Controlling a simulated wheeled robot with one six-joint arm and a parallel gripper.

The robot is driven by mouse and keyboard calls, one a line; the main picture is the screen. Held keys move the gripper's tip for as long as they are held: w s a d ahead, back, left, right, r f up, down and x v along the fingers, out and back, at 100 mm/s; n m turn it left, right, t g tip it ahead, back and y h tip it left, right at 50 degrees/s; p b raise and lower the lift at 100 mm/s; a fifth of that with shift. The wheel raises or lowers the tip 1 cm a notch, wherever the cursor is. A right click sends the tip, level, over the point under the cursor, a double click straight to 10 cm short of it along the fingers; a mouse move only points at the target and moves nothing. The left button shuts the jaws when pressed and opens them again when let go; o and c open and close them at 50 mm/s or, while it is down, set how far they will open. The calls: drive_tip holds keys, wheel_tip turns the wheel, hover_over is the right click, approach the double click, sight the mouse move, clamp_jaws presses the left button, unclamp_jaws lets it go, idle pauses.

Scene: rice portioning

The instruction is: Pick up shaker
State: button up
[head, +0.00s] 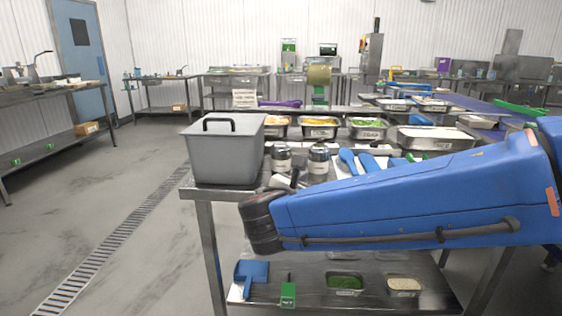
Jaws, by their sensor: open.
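Two shakers with dark lids and pale, labelled bodies stand upright side by side on the steel table. The left shaker (281,159) is close to the grey lidded box, and the right shaker (318,161) is beside the blue utensils. My gripper (287,179) shows only in part, as small dark and pale pieces just in front of the shakers' bases. My blue arm link hides the rest of it. The jaws are open, with nothing seen held. I cannot tell whether they touch a shaker.
The grey box (222,153) with a black handle fills the table's left end. Blue utensils (368,163) lie right of the shakers. Metal food pans (320,128) stand behind. A lower shelf (315,299) holds a blue scoop and pans. Open floor lies left.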

sight(279, 150)
drive_tip(key=a+r+n+t+y, duration=0.3)
drive_tip(key=a+n+t, duration=0.15)
drive_tip(key=a, duration=0.85)
drive_tip(key=shift+n+g, duration=0.45)
drive_tip(key=w+d, duration=0.1)
drive_tip(key=w, duration=0.4)
drive_tip(key=w+d, duration=0.1)
drive_tip(key=w, duration=0.4)
drive_tip(key=w+d, duration=0.1)
drive_tip(key=w, duration=0.5)
drive_tip(key=shift+w+d+r, duration=0.1)
drive_tip(key=shift+d+r, duration=0.1)
drive_tip(key=shift+r, duration=0.05)
drive_tip(key=c, duration=0.9)
